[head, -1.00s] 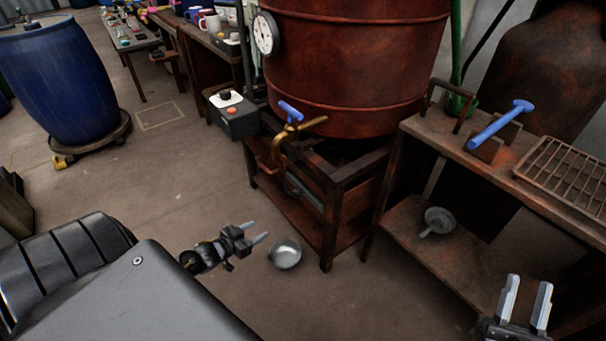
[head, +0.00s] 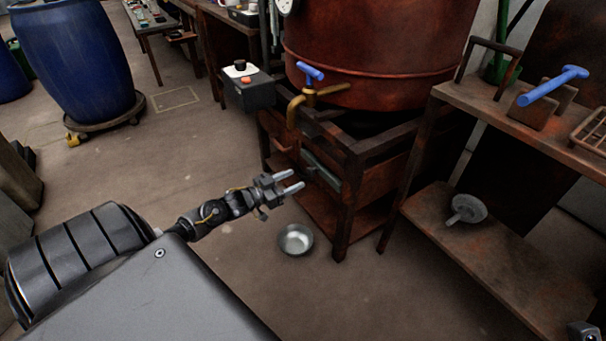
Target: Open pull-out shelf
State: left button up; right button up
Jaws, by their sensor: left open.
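The large rust-red vat stands on a dark brown metal stand (head: 345,205). Under the vat, the stand holds a box-like front with a small reddish handle (head: 284,147) at its left and a grey-green bar (head: 322,173) along it. I cannot tell for sure which part is the pull-out shelf; no part looks pulled out. My left gripper (head: 289,184) is open and empty, its fingers pointing right toward the stand, in front of and below the handle, apart from it. Only a small grey piece, apparently of my right arm, shows at the bottom right corner; no right fingers show.
A brass tap (head: 306,94) with a blue lever and a control box (head: 249,90) sit above the stand's front. A metal bowl (head: 296,240) lies on the floor below my left gripper. A rusty bench (head: 480,245) stands at right; a blue barrel (head: 72,62) at left.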

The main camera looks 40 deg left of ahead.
aim_at(308, 173)
pick_arm(q)
jog(key=b+x, duration=0.1)
jog(key=x, duration=0.4)
grip_shut()
dwell(0.3)
